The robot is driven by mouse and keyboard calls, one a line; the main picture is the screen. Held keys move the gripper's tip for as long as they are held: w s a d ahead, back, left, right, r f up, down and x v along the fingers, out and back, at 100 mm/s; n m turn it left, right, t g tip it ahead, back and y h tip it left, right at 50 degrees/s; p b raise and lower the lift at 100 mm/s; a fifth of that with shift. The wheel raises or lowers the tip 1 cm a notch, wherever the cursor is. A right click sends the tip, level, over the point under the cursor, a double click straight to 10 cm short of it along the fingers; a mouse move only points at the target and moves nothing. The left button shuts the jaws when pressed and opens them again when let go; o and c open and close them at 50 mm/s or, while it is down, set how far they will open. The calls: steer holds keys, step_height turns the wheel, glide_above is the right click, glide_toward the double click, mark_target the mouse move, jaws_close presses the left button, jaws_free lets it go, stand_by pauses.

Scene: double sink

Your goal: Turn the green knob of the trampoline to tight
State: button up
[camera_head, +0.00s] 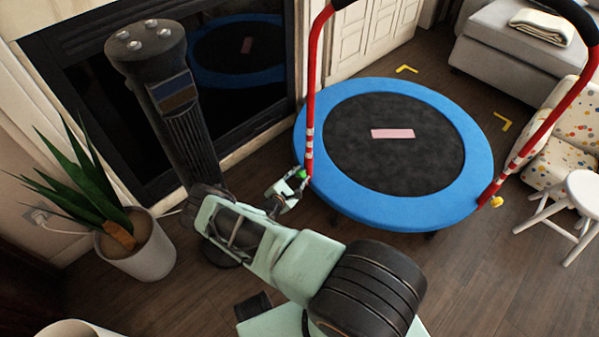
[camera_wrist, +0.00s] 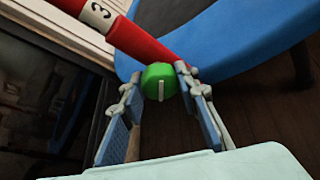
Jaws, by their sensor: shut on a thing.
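The trampoline has a blue rim (camera_head: 350,203) and a black mat (camera_head: 355,155) and stands on the wooden floor. Its red handle post (camera_head: 308,130) rises at the rim's left side, and a numbered white band shows on the red post (camera_wrist: 140,40) in the wrist view. The green knob (camera_wrist: 159,82) sits at the post, with a pale line on its face that looks nearly upright. It shows small in the head view (camera_head: 301,173). My gripper (camera_wrist: 158,85) has its fingertips on both sides of the knob and is shut on it. The head view shows my gripper (camera_head: 288,188) beside the post.
A yellow knob (camera_head: 496,202) is on the right red post (camera_head: 520,150). A dark column-shaped heater or fan (camera_head: 195,130) stands close left of my arm. A potted plant (camera_head: 135,250) is at the left. A white stool (camera_head: 575,210) and spotted chair (camera_head: 560,130) are at the right.

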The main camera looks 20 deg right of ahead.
steer(key=shift+m+t+p, duration=0.3)
steer(key=shift+m+t, duration=0.3)
steer(key=shift+m, duration=0.5)
steer(key=shift+f+m+t+b, duration=0.15)
steer(key=shift+m+t+b, duration=0.2)
steer(key=shift+m, duration=0.25)
steer(key=shift+m+t+b, duration=0.45)
steer(key=shift+m+b, duration=0.2)
steer(key=shift+m, duration=0.15)
steer(key=shift+m+t+b, duration=0.3)
steer(key=shift+m+b, duration=0.25)
steer(key=shift+m, duration=0.15)
steer(key=o, duration=1.2)
